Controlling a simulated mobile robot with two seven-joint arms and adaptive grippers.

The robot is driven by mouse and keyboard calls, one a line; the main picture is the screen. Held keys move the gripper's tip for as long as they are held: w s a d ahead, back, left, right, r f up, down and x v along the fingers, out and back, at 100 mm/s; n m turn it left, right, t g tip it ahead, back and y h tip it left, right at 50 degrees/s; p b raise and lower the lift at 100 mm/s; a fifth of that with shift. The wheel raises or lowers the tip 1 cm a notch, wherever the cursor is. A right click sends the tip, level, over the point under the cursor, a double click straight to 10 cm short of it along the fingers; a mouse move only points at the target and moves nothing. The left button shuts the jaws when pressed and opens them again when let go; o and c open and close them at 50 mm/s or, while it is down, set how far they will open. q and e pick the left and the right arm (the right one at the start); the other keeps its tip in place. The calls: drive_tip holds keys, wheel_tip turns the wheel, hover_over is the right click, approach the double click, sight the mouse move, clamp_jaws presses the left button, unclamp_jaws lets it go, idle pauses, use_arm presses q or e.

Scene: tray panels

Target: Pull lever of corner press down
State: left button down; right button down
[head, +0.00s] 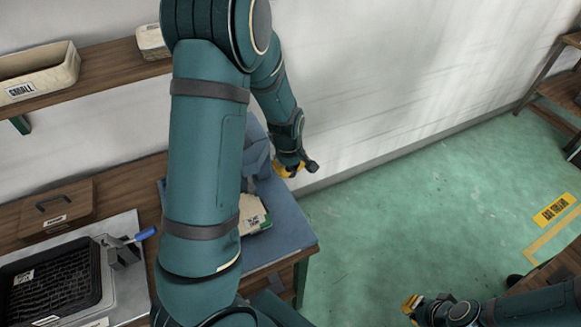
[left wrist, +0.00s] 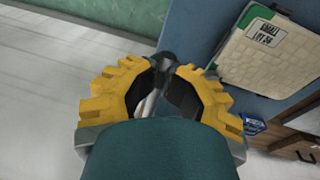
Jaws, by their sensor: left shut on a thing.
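The corner press (head: 258,158), a blue-grey body on the blue bench top, is mostly hidden behind my left arm. My left gripper (head: 290,170) is at its right, near the white wall. The gripper is shut on the press lever, whose dark knob (head: 312,166) sticks out to the right of the fingers. In the left wrist view, the yellow fingers (left wrist: 165,82) close around the lever, and the dark knob (left wrist: 168,62) shows between their tips. My right gripper (head: 412,308) is low in the head view, away from the bench; its jaw opening is unclear.
Cream panels (head: 252,212) with a label lie on the blue bench top (head: 285,225). A blue-handled clamp (head: 145,234) and a black tray (head: 50,275) are at the left. A shelf (head: 110,65) holds a cream bin (head: 40,72). Green floor at the right is open.

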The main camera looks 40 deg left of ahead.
use_arm(q)
drive_tip(key=shift+s+d+f, duration=0.35)
drive_tip(key=shift+f, duration=0.05)
idle(0.4)
wheel_tip(320, 180, up, 13)
drive_tip(key=s, duration=0.1)
drive_tip(key=shift+s+a+f, duration=0.15)
drive_tip(key=shift+f, duration=0.05)
idle(0.7)
drive_tip(key=s+d+f+m+h+b, duration=0.1)
drive_tip(key=d+f+m, duration=0.4)
drive_tip(key=f, duration=0.4)
drive_tip(key=d+f+m+h, duration=0.1)
drive_tip(key=d+f+m, duration=0.1)
drive_tip(key=d+f, duration=0.6)
drive_tip(key=s+d+f+m+h+b, duration=0.1)
drive_tip(key=s+d+f+m+h, duration=0.1)
drive_tip(key=s+d+f+m, duration=0.3)
drive_tip(key=s+d+f, duration=0.3)
drive_tip(key=d+f, duration=0.1)
drive_tip(key=d, duration=0.1)
drive_tip(key=shift+d+f, duration=0.2)
drive_tip(key=shift+d, duration=0.1)
